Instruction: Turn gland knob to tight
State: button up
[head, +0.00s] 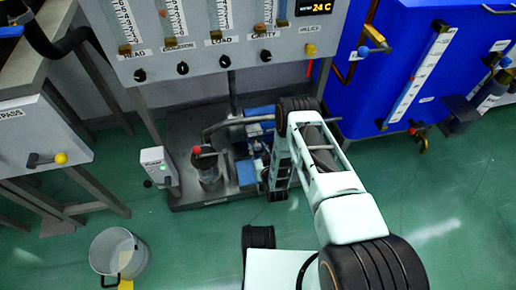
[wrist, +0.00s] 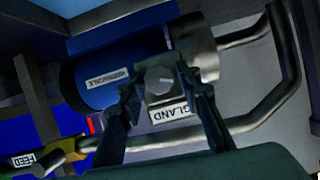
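The gland knob (wrist: 160,79) is a small grey round knob with a pale pointer mark, on the pump housing just above the upside-down GLAND label (wrist: 171,113) in the wrist view. My gripper (wrist: 160,88) is open, with one dark finger on each side of the knob. Small gaps seem to show between fingers and knob; I cannot tell how far the tips reach along it. The blue motor (wrist: 112,77) lies just left of the knob. In the head view the blue pump unit (head: 259,128) shows behind my arm, which hides the knob and fingertips.
A grey pipe (wrist: 280,100) bends close by on the right of the wrist view. A FEED tag (wrist: 29,159) and yellow handle (wrist: 60,151) sit lower left. In the head view, a red-topped canister (head: 208,168) and a white box (head: 157,168) stand left of the pump.

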grip_shut()
jog(key=shift+a+n, duration=0.15)
jog(key=shift+n, duration=0.35)
jog(key=shift+n+h, duration=0.4)
jog(key=shift+h, duration=0.2)
jog(key=shift+o, duration=2)
grip_release()
jog(key=shift+r, duration=0.15)
notch_tip(320, 180, up, 10)
